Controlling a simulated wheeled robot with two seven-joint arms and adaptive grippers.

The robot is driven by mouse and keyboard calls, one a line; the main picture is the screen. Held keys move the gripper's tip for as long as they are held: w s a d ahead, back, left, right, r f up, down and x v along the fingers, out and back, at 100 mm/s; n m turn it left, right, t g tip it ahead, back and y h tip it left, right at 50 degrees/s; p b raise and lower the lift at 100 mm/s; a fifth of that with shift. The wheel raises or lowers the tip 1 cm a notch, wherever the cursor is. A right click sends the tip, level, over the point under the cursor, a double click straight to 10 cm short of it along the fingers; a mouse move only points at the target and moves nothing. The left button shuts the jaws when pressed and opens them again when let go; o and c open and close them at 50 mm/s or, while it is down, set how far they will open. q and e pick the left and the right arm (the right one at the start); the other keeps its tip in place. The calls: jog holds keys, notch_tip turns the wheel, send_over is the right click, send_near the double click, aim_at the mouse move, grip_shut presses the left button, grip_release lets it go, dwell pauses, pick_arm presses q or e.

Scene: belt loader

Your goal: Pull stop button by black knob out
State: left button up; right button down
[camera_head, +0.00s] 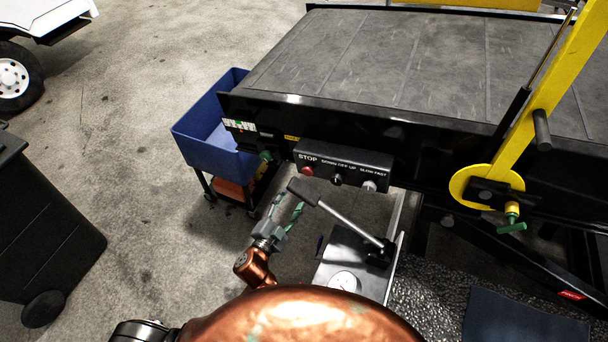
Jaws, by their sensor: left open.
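The red stop button (307,171) sits under the word STOP at the left end of a black control box (346,160) on the belt loader's side. A small black knob (337,179) is to its right, under the DOWN OFF UP label. A pale knob (369,187) is at the right end, under SLOW FAST. My left gripper (288,206) is open and empty, below and slightly left of the red button, apart from the box. Its fingers have green parts. My right gripper is not in view.
A lever with a black grip (303,191) rises from a metal panel (326,265) with a gauge, close right of my left gripper. A blue bin (200,148) stands left of the box. A yellow arm (548,90) is at right.

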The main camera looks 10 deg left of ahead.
pick_arm(q)
send_near(307, 173)
jog(key=f, duration=0.1)
jog(key=shift+w+a+r+m+t+h, duration=0.1)
jog(key=shift+w+m+t+h, duration=0.2)
jog(key=shift+w+t, duration=0.15)
jog(key=p+x, duration=0.1)
jog(key=x, duration=0.6)
jog(key=shift+w, duration=0.15)
jog(key=shift+c, duration=0.4)
grip_shut()
